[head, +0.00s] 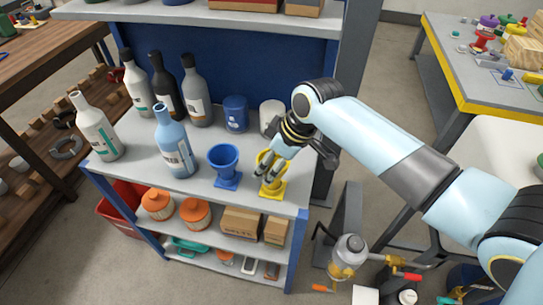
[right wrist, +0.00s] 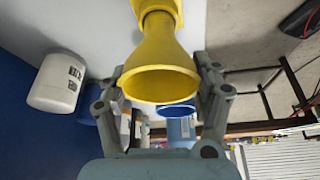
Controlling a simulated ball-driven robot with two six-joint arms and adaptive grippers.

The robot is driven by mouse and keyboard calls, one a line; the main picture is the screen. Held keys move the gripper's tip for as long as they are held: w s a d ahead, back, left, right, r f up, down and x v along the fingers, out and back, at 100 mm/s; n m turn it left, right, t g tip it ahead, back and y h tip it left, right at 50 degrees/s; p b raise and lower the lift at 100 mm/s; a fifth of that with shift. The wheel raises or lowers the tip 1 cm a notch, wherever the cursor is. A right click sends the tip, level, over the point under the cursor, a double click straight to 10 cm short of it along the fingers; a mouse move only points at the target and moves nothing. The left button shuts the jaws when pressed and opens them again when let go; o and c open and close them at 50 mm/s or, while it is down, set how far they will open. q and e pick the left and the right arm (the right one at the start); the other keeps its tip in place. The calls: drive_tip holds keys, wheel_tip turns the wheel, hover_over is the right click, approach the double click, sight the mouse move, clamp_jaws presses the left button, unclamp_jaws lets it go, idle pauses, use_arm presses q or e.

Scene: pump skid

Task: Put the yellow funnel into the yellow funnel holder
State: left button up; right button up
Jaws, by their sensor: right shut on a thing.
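The yellow funnel (head: 263,158) is upright between the fingers of my right gripper (head: 268,170), which is shut on it. In the right wrist view the funnel (right wrist: 160,75) shows its wide mouth nearest the camera, with a finger on each side. Its narrow end meets the yellow funnel holder (right wrist: 158,8). In the head view the holder (head: 272,190) stands on the front right of the shelf top, directly under the funnel. The funnel looks in line with the holder; the fingers partly hide how deep the spout sits. My left gripper is not in view.
A blue funnel in a blue holder (head: 227,180) stands just left. A blue can (head: 236,113), a white can (head: 271,115) and several bottles (head: 176,145) stand behind and left. The shelf's right edge and post (head: 322,185) are close to the holder.

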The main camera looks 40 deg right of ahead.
drive_tip(key=shift+f+b, duration=0.3)
drive_tip(key=shift+f, duration=0.3)
drive_tip(key=o, duration=1.4)
drive_tip(key=v, duration=1.2)
